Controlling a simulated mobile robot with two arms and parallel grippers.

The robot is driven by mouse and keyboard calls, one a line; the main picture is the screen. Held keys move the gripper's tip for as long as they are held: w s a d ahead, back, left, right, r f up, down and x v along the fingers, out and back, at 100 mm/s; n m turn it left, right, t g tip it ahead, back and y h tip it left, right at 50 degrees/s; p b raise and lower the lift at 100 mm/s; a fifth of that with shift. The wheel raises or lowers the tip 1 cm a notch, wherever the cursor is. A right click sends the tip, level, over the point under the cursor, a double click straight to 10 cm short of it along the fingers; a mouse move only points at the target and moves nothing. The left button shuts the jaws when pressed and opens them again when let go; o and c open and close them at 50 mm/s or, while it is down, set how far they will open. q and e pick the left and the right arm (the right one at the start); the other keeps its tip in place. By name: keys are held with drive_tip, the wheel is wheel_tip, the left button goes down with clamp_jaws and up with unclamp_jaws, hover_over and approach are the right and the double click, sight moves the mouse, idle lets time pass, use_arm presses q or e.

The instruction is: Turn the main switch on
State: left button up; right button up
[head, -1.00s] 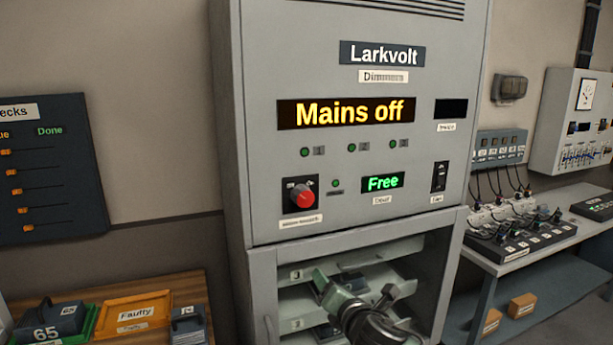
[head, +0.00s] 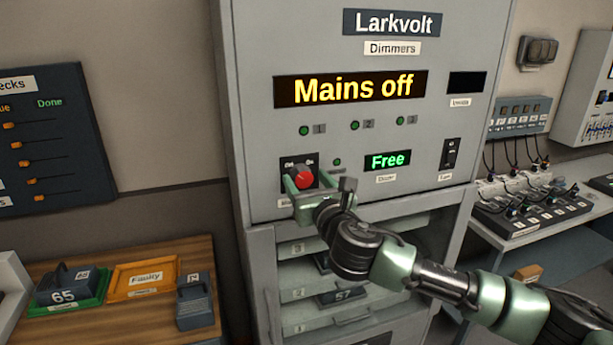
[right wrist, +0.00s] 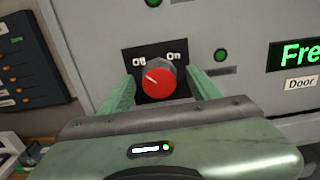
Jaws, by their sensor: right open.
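The main switch is a red rotary knob (head: 304,178) on a black plate, low on the left of the grey Larkvolt cabinet front (head: 260,130). It also shows in the right wrist view (right wrist: 158,84), where its white pointer line slants up-left toward "Off"; "On" is printed at the upper right. My right gripper (head: 309,185) is open in front of the panel, its green fingers (right wrist: 162,88) on either side of the knob. I cannot tell whether they touch it. The display (head: 352,88) reads "Mains off". My left gripper is out of view.
The "Free" door display (head: 387,161) and a black rocker switch (head: 451,153) lie right of the knob. Below are open shelves (head: 300,295) with modules. A wooden table (head: 200,250) with trays stands left, a bench with cables (head: 590,215) right.

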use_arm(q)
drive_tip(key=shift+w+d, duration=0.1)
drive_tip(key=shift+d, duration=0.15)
use_arm(e)
drive_tip(key=shift+w+a, duration=0.1)
clamp_jaws()
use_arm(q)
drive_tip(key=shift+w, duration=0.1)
use_arm(e)
drive_tip(key=shift+m, duration=0.3)
drive_tip(key=m, duration=0.3)
drive_tip(key=shift+m, duration=0.4)
drive_tip(key=m, duration=0.4)
drive_tip(key=shift+w+f+m, duration=0.1)
drive_tip(key=shift+m, duration=0.2)
drive_tip(key=m, duration=0.4)
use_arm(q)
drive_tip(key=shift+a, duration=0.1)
use_arm(e)
drive_tip(key=shift+d+f+m, duration=0.1)
drive_tip(key=shift+m, duration=1.1)
drive_tip(key=shift+d+f+m, duration=0.1)
drive_tip(key=shift+m, duration=1.1)
